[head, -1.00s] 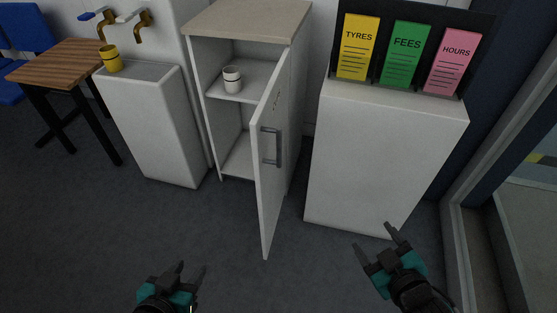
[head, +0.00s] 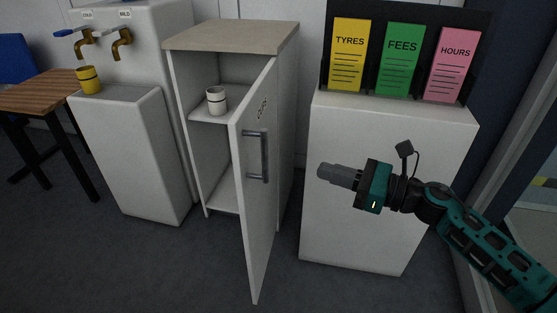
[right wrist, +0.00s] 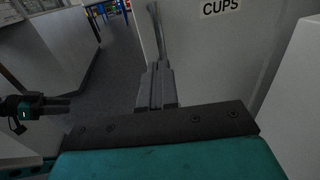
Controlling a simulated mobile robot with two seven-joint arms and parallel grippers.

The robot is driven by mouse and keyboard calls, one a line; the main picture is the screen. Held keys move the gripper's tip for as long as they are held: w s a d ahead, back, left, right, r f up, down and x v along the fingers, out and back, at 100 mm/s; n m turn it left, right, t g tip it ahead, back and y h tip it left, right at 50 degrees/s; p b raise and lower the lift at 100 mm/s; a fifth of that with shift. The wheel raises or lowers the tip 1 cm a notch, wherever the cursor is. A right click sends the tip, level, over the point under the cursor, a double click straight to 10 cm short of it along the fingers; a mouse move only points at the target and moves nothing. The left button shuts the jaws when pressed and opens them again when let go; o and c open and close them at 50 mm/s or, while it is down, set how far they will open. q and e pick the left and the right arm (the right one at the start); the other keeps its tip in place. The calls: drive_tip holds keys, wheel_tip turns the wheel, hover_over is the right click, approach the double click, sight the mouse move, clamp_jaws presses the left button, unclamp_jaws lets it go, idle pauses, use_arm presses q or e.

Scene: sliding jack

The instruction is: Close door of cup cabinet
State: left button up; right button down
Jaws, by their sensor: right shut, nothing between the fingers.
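The cup cabinet (head: 232,36) has a beige top and pale sides. Its white door (head: 257,215) stands wide open, swung out towards me from its right side, with a grey bar handle (head: 265,158). A white cup with a dark band (head: 216,100) stands on the inner shelf. My right gripper (head: 322,172) is shut and empty, pointing left, to the right of the door and apart from it. In the right wrist view its fingers (right wrist: 157,72) point towards the door panel (right wrist: 205,60) labelled CUPS. My left gripper (right wrist: 62,105) shows at that view's left edge; its opening is unclear.
A white stand (head: 370,190) with yellow, green and pink leaflets is right of the cabinet, behind my right gripper. A water dispenser (head: 130,150) with a yellow cup (head: 88,80) stands left, beside a wooden table (head: 40,92). The floor before the door is clear.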

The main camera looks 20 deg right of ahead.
drive_tip(key=x, duration=1.1)
drive_tip(key=shift+a, duration=0.15)
